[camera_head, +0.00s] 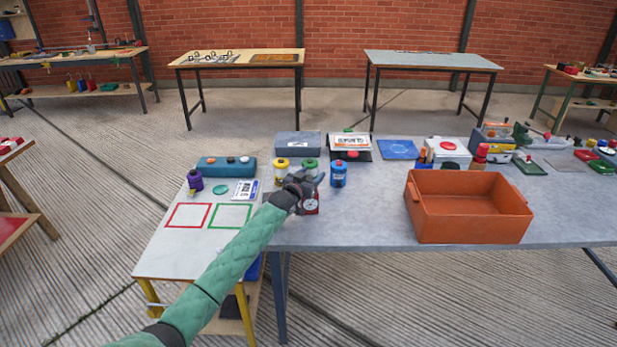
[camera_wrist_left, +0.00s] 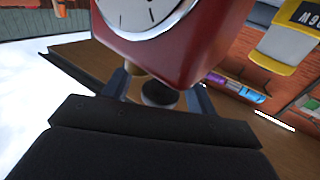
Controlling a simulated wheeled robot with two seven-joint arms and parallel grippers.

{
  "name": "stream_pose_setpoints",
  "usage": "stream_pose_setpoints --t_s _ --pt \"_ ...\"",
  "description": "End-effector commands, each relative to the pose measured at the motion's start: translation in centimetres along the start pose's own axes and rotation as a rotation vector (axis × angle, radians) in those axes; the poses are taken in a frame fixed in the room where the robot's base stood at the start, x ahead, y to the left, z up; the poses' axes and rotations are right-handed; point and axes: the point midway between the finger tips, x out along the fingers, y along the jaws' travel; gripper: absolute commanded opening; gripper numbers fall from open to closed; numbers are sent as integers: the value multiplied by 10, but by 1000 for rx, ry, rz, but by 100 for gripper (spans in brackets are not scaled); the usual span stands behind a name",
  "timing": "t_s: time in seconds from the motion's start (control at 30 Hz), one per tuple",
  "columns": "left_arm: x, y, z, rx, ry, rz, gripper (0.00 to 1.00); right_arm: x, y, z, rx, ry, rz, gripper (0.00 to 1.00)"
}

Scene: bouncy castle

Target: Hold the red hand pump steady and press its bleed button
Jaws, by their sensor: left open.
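The red hand pump (camera_head: 311,206) stands near the front left edge of the grey table, partly hidden behind my left gripper (camera_head: 300,186). In the left wrist view its red body (camera_wrist_left: 205,45) fills the top, with a white dial gauge (camera_wrist_left: 140,12) on its face. My left gripper's fingers (camera_wrist_left: 158,92) are apart, close to the pump. A dark round part (camera_wrist_left: 158,94) shows between them; I cannot tell whether it is the bleed button or whether the fingers touch the pump. My right gripper is not in view.
A blue canister (camera_head: 338,175) stands right of the pump, and yellow (camera_head: 281,173) and green-topped (camera_head: 309,168) canisters stand behind it. An orange bin (camera_head: 468,205) is farther right. Bare tabletop (camera_head: 370,215) lies between pump and bin. A side table (camera_head: 185,245) adjoins on the left.

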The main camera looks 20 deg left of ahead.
Motion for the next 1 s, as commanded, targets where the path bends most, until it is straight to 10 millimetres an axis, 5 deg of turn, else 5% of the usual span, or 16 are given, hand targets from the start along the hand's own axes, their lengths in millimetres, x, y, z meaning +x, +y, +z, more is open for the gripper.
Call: stream_pose_setpoints --t_s 0.27,0.53,0.6,0.97,1.0 --pt "1 0 0 0 0 0 55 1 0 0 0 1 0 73" --pt "1 0 0 0 0 0 2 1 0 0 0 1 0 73" --pt "1 0 0 0 0 0 0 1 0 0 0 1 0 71" --pt "1 0 0 0 0 0 0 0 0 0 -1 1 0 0" --pt "0 0 0 0 0 0 0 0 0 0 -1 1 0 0"
